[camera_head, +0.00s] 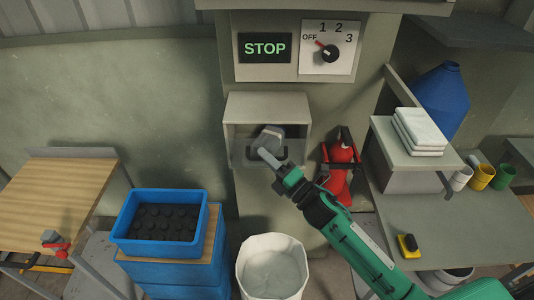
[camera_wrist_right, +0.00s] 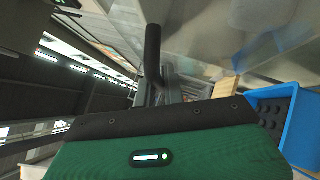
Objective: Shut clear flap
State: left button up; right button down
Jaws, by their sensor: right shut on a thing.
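The clear flap (camera_head: 240,150) is at the front of a grey box on the column, in the middle of the head view. It is see-through, so how far it stands open is hard to tell. A dark handle (camera_head: 282,153) sits on it; a dark bar, likely this handle, shows in the right wrist view (camera_wrist_right: 153,50). My right gripper (camera_head: 266,155) reaches in from the lower right and is shut on the handle, partly covering it. A grey object (camera_head: 271,132) shows in the box behind the flap. My left gripper is not in view.
Above are a STOP display (camera_head: 265,48) and a dial (camera_head: 329,53) near OFF. A red object (camera_head: 340,165) hangs right of the box. Below stand a white bin (camera_head: 272,244) and a blue crate (camera_head: 128,232) of dark pieces. A shelf (camera_head: 425,155) with folded cloths is at right.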

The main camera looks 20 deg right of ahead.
aim_at(268, 146)
jog(key=shift+w+d+r+m+g+h+p, duration=0.25)
jog(key=shift+w+r+m+g+h+p, duration=0.25)
jog(key=shift+w+r+m+p, duration=0.5)
jog(key=shift+w+d+f+p, duration=0.2)
jog(key=shift+w+p, duration=0.35)
jog(key=shift+p, duration=0.15)
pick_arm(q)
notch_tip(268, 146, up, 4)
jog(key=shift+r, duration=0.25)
pick_arm(e)
jog(key=c, duration=1.8)
grip_release()
jog(key=shift+o, duration=0.2)
jog(key=shift+f, duration=0.1)
